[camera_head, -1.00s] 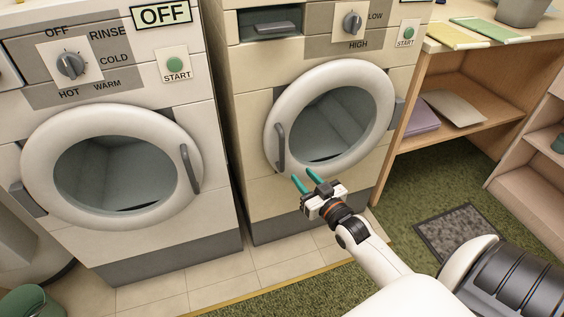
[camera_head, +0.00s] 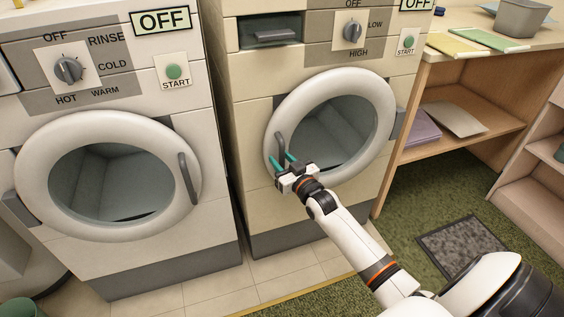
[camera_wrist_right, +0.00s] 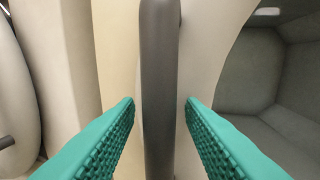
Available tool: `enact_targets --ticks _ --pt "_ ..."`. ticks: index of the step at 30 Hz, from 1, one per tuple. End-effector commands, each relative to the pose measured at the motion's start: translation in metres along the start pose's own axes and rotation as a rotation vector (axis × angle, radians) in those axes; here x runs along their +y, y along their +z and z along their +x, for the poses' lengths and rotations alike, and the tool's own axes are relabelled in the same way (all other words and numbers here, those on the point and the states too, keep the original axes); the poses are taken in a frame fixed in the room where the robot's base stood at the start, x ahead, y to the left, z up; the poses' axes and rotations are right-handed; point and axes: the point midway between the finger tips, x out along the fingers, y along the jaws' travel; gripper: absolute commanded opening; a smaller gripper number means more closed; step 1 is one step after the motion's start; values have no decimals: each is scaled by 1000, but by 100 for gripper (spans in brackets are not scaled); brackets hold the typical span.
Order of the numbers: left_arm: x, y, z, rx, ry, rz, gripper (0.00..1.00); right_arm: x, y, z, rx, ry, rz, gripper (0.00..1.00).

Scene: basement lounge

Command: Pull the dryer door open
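The dryer (camera_head: 255,90) is the cream machine on the right in the head view, with a round white-rimmed door (camera_head: 377,88) that is shut. Its dark vertical handle (camera_head: 280,146) is on the door's left side. My right gripper (camera_head: 282,160) is open at the handle's lower part. In the right wrist view the handle (camera_wrist_right: 158,90) stands upright between the two green fingers (camera_wrist_right: 158,108), with a gap on each side. My left gripper is not in view.
A washer (camera_head: 205,120) with its own round door and handle (camera_head: 188,178) stands close on the left. A wooden shelf unit (camera_head: 470,95) with folded cloths is on the right. A dark mat (camera_head: 460,247) lies on the green carpet.

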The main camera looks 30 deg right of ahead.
Motion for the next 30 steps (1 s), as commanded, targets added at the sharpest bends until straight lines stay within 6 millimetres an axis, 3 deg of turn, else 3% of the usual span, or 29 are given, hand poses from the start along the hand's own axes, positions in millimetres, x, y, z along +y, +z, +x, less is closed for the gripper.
enact_targets --ticks 5,12,25,30 --pt "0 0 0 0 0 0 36 0 0 0 1 0 0 36" --pt "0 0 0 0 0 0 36 0 0 0 1 0 0 0" --pt "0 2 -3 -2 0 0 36 0 0 -11 4 22 -4 0" --pt "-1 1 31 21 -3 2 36 1 1 -36 6 76 -7 0"
